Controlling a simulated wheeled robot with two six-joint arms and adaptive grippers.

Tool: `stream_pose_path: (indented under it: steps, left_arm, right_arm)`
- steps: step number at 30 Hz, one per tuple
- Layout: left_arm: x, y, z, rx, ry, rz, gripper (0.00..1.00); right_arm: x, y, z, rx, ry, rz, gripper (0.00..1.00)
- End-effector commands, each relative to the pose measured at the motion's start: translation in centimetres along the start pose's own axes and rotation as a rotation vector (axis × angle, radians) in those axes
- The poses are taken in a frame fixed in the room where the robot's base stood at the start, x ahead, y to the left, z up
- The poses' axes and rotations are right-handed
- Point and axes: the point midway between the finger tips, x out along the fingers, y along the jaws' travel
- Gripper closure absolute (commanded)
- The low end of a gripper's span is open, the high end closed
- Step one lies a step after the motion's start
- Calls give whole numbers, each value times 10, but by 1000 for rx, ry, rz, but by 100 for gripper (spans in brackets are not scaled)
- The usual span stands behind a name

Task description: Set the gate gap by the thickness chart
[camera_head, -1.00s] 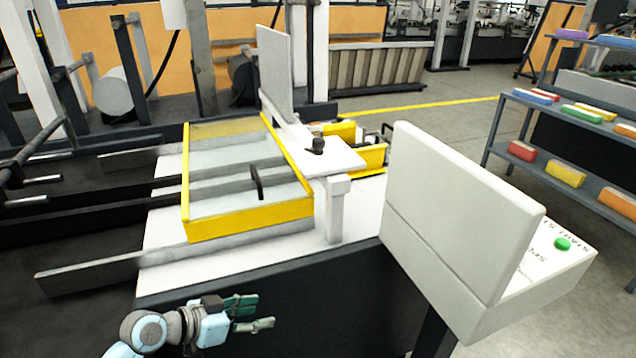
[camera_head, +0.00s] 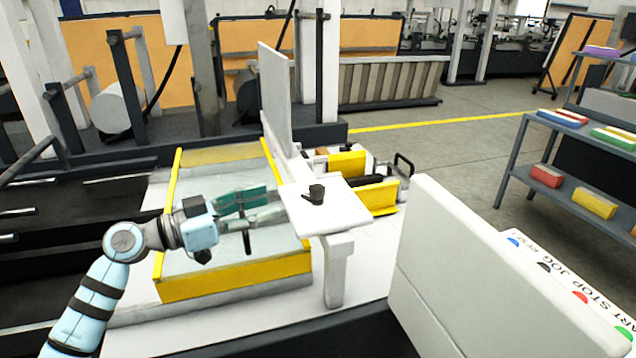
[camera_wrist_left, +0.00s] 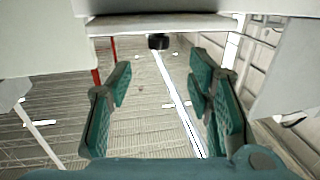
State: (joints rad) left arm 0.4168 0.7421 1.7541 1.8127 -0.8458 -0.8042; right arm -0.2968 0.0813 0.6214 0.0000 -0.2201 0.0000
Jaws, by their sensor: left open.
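A black knob (camera_head: 316,194) sits on a white plate (camera_head: 340,212) on a post at the right side of the yellow-edged frame. My left gripper (camera_head: 274,203), with teal fingers, is open and empty above the frame's clear panel, just left of the plate and knob. In the left wrist view, a dark round knob (camera_wrist_left: 158,41) shows beyond and between the spread fingers (camera_wrist_left: 163,92), apart from them. A tall white panel (camera_head: 275,100) stands behind the plate; I see no readable chart on it. My right gripper is out of view.
A large white panel (camera_head: 450,270) stands at the front right, beside a console with labelled buttons (camera_head: 580,297). Yellow blocks (camera_head: 378,197) and a black handle (camera_head: 403,166) lie right of the plate. A shelf with coloured boxes (camera_head: 594,204) stands farther right.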

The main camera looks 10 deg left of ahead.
Motion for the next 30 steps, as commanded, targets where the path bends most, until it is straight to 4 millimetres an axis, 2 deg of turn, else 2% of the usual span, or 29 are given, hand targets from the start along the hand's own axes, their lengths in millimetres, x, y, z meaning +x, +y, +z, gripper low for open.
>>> stream_pose_path:
  steps: [1,5,9,15,20,27,30]
  left_arm:
    - [12,1,-6,-4,9,3,53]
    - [44,1,-5,-3,6,2,53]
    - [75,0,-3,-5,4,1,53]
    - [107,0,-1,-3,0,-2,53]
    - [117,0,0,-1,-2,-2,53]
    - [118,0,0,-1,-2,-2,53]
    - [117,0,0,-1,-2,-2,70]
  right_arm:
    - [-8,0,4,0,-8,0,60]
    - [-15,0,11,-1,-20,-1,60]
    - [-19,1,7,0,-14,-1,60]
    - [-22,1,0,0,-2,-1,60]
    - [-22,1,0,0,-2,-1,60]
    - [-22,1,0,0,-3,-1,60]
    - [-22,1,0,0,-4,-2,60]
